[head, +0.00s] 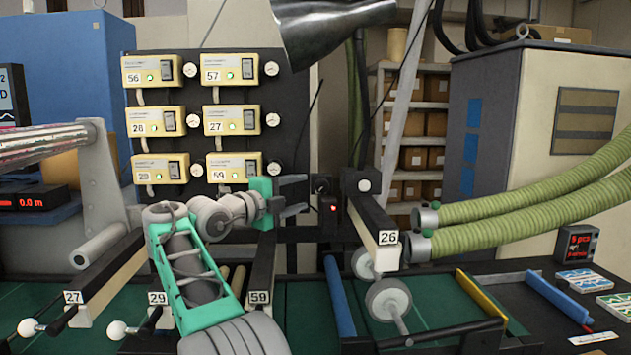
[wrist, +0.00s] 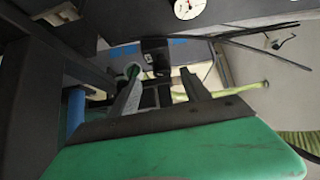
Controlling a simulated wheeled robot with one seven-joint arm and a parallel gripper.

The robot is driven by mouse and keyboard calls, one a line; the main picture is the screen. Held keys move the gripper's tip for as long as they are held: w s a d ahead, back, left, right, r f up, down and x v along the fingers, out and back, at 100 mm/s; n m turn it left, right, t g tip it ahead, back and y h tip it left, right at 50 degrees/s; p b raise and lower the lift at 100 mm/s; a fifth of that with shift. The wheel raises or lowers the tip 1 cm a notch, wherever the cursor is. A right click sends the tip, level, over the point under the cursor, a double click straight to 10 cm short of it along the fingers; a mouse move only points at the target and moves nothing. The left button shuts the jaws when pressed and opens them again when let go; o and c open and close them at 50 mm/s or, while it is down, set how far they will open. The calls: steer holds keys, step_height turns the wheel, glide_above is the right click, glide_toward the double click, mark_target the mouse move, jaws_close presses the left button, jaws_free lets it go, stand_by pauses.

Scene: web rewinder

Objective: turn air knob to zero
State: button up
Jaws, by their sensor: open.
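My gripper (head: 300,194) is open and empty in the head view, its two dark fingers pointing right. A small round dark knob (head: 320,185) sits just right of the fingertips on the dark frame, apart from them in the picture; it may be the air knob, but its setting is too small to read. Below it is a black box with a red light (head: 329,208). In the wrist view my gripper (wrist: 160,78) also shows open, with a black block (wrist: 155,52) beyond and between the fingers. I cannot tell the knob for certain there.
A dark panel with numbered yellow control boxes (head: 147,122) and several gauges (head: 273,69) stands behind the arm. An arm labelled 26 (head: 388,238) and green hoses (head: 530,190) lie to the right. A metal duct (head: 320,25) hangs above.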

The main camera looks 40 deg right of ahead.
mark_target(317, 188)
steer(key=d+p, duration=0.1)
steer(key=d, duration=0.2)
steer(key=d+p, duration=0.2)
steer(key=d, duration=0.2)
steer(key=shift+w+r, duration=0.15)
steer(key=shift+r, duration=0.05)
steer(key=shift+d+f, duration=0.1)
steer(key=shift+d, duration=0.15)
steer(key=shift+c, duration=0.4)
jaws_close()
steer(key=shift+f+b, duration=0.4)
steer(key=shift+b, duration=0.35)
steer(key=shift+n+h+b, duration=0.4)
steer(key=shift+b, duration=0.25)
steer(key=shift+r, duration=0.3)
